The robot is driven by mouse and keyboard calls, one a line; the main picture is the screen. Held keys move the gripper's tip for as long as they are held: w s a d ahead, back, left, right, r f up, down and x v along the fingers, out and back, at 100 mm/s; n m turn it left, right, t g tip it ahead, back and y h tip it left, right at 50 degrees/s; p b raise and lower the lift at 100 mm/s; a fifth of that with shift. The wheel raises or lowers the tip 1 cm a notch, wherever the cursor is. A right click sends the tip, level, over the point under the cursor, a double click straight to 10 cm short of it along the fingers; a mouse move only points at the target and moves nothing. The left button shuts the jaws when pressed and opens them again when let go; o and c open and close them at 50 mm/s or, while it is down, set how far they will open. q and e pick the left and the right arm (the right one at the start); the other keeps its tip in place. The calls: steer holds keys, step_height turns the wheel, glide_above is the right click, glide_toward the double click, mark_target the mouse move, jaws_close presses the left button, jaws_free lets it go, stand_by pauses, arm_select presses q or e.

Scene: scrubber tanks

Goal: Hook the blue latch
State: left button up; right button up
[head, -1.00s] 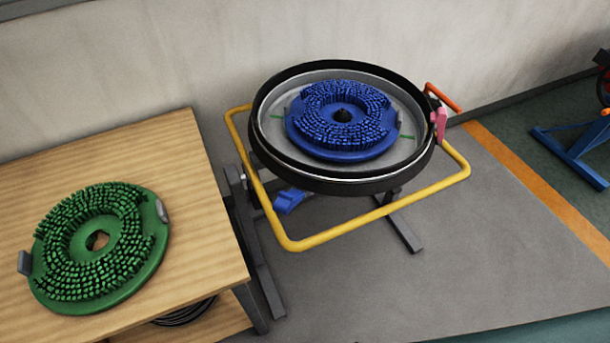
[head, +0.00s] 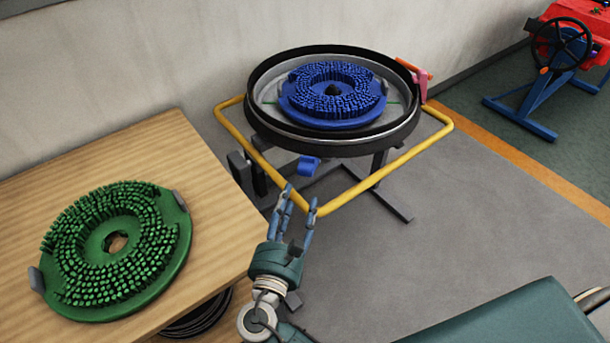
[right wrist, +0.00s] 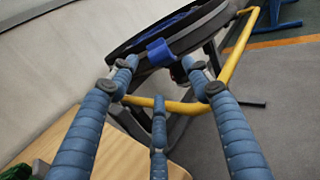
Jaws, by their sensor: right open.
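The blue latch (head: 308,165) hangs under the near rim of the round black tank (head: 345,146), which holds a blue brush disc (head: 333,94). In the right wrist view the blue latch (right wrist: 159,53) shows just beyond and between my fingertips. My right gripper (head: 298,197) is open and empty, in front of the latch and close to the near corner of the yellow frame. It is apart from the latch in the head view. A pink and orange latch (head: 418,80) sits on the tank's far right rim. My left gripper does not show.
The yellow tube frame (head: 388,171) surrounds the tank and passes close to my right fingers. A wooden table (head: 147,150) with a green brush disc (head: 85,237) stands at left. Grey floor right of the tank is clear. Blue-legged equipment (head: 540,110) stands at far right.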

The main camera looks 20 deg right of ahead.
mark_target(304, 175)
steer(key=b+x, duration=0.2)
steer(key=x, duration=0.7)
steer(key=shift+w+d+f, duration=0.1)
steer(key=shift+w, duration=0.2)
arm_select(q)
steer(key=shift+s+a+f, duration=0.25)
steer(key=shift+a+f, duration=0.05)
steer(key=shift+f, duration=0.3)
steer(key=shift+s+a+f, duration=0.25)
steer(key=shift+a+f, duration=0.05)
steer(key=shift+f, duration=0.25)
